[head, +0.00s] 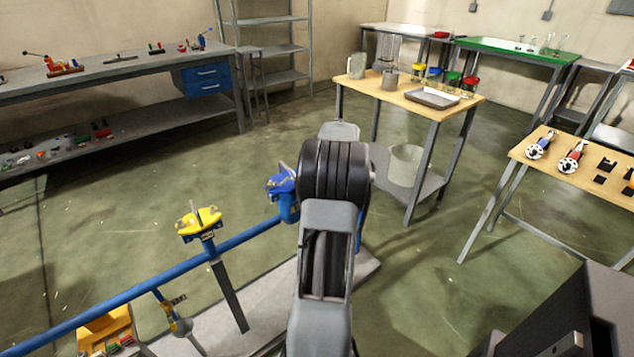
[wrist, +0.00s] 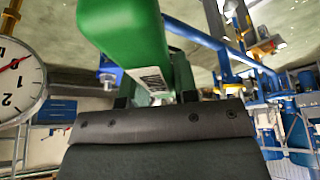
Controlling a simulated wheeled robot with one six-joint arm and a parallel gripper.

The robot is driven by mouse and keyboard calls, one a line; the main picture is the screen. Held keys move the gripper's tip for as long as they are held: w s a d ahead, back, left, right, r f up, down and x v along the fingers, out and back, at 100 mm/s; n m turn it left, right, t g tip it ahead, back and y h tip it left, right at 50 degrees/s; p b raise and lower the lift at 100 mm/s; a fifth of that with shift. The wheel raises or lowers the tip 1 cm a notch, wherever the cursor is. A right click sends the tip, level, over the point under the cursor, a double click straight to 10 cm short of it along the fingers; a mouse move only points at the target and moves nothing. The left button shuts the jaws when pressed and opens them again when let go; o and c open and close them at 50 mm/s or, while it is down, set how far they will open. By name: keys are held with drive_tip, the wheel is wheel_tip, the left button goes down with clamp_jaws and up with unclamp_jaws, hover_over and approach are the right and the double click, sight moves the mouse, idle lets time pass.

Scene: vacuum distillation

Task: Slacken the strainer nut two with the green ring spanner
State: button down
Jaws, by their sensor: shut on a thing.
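The green ring spanner (wrist: 130,38) fills the upper middle of the wrist view, very close to the camera. My gripper (wrist: 157,98) is shut on it. The ring end and any contact with a nut cannot be made out. In the head view my arm hides my gripper and the spanner. A blue fitting (head: 283,186) with a pale bolt on top shows just left of my arm on the blue pipe. I cannot tell which part is strainer nut two.
A yellow fitting (head: 199,222) sits above the blue pipe (head: 130,293). A dial gauge (wrist: 18,80) is close at the left of the wrist view, and blue pipework (wrist: 268,115) at the right. A wooden table (head: 462,99) stands beyond; open floor lies between.

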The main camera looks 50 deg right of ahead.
drive_tip(key=shift+r+p, duration=2.75)
drive_tip(key=shift+r, duration=1.5)
